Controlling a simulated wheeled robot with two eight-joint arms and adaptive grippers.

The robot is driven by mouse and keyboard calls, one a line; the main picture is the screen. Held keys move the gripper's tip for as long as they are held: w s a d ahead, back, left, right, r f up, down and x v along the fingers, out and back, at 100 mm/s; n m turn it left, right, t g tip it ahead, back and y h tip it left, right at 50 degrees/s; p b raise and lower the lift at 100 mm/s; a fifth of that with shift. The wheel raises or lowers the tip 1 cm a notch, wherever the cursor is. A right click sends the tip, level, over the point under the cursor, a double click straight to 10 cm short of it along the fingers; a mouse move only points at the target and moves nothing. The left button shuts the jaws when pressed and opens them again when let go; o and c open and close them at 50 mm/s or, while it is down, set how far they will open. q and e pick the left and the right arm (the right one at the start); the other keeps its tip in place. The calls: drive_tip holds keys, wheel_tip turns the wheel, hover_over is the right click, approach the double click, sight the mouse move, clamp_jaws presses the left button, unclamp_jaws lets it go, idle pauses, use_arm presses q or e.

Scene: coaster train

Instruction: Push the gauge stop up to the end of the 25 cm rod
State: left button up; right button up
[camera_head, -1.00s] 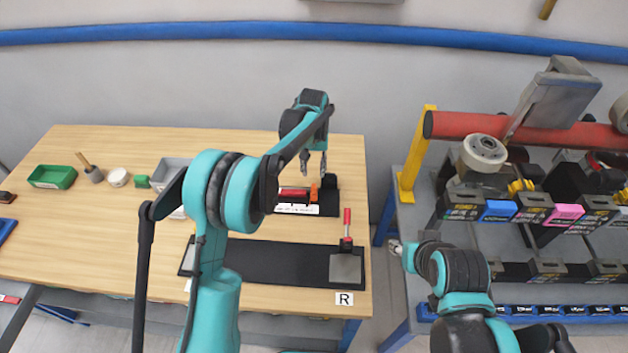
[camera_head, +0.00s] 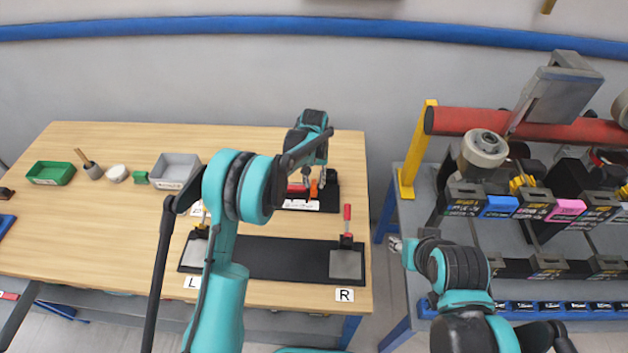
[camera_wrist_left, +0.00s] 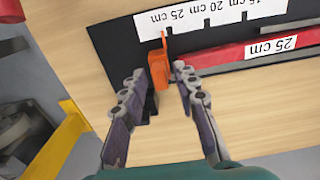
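The orange gauge stop (camera_wrist_left: 158,70) sits on the dark gauge board beside the white scale strip (camera_wrist_left: 190,17), near its 25 cm mark; it also shows in the head view (camera_head: 313,189). The red rod (camera_wrist_left: 233,54), labelled 25 cm, lies along the board to its right in the wrist view. My left gripper (camera_wrist_left: 158,75) is open, with one fingertip on each side of the stop.
A black mat (camera_head: 270,258) with a clamp at each end lies at the table front. A grey bin (camera_head: 176,170), a green bin (camera_head: 52,173) and small items stand to the left. A loaded rack (camera_head: 400,185) stands right of the table.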

use_arm(q)
clamp_jaws()
drive_tip(key=shift+a+b, duration=0.4)
drive_tip(key=shift+a, duration=0.35)
drive_tip(key=shift+o, duration=1.7)
unclamp_jaws()
drive_tip(key=shift+r, duration=0.15)
wheel_tip(320, 180, up, 12)
